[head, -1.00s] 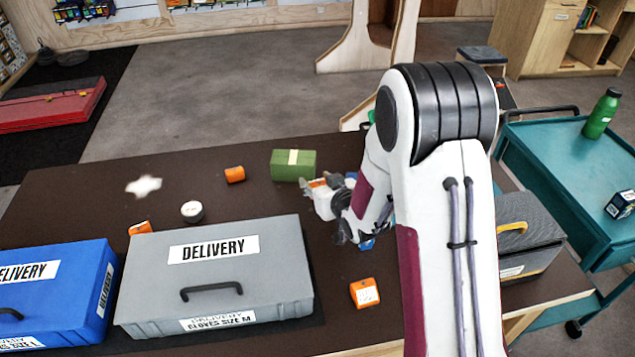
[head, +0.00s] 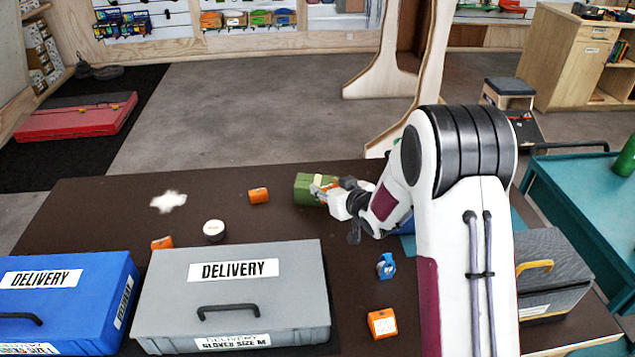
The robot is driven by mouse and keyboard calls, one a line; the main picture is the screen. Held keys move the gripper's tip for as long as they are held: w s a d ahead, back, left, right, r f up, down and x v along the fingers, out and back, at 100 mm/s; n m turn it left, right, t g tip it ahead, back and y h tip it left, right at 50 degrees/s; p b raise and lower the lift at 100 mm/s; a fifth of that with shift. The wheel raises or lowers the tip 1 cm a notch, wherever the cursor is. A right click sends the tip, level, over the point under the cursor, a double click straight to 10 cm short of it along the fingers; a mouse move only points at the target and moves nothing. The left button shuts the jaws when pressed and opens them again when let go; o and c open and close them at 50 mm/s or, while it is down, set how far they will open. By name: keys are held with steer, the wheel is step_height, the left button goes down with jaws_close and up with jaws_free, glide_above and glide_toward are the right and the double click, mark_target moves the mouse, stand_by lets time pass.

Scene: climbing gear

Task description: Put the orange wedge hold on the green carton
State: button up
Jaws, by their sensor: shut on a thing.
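The green carton (head: 302,191) stands on the dark table towards its far edge, with a pale band on top. My gripper (head: 326,190) is at the carton's right side and covers part of it. It is shut on an orange piece, the orange wedge hold (head: 331,187), of which only a small part shows between the fingers. The hold overlaps the carton in the picture; I cannot tell whether it touches the carton or is above it.
Other orange pieces (head: 258,196) lie left of the carton, by the grey DELIVERY case (head: 233,290) and at the front (head: 382,323). A blue piece (head: 386,266), a white roll (head: 213,230) and a blue case (head: 62,300) are also there. A dark grey box (head: 550,285) stands right.

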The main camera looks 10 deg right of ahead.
steer(key=w+a+r+n+y, duration=0.1)
steer(key=w+r, duration=0.5)
steer(key=w, duration=0.5)
steer(key=shift+w+a+g, duration=0.25)
steer(key=shift+a+g, duration=0.05)
steer(key=shift+f, duration=0.1)
stand_by(0.4)
steer(key=shift+f, duration=0.1)
glide_above(317, 181)
steer(key=shift+f, duration=3)
steer(key=shift+f, duration=0.15)
steer(key=shift+f, duration=1.75)
steer(key=shift+f, duration=0.1)
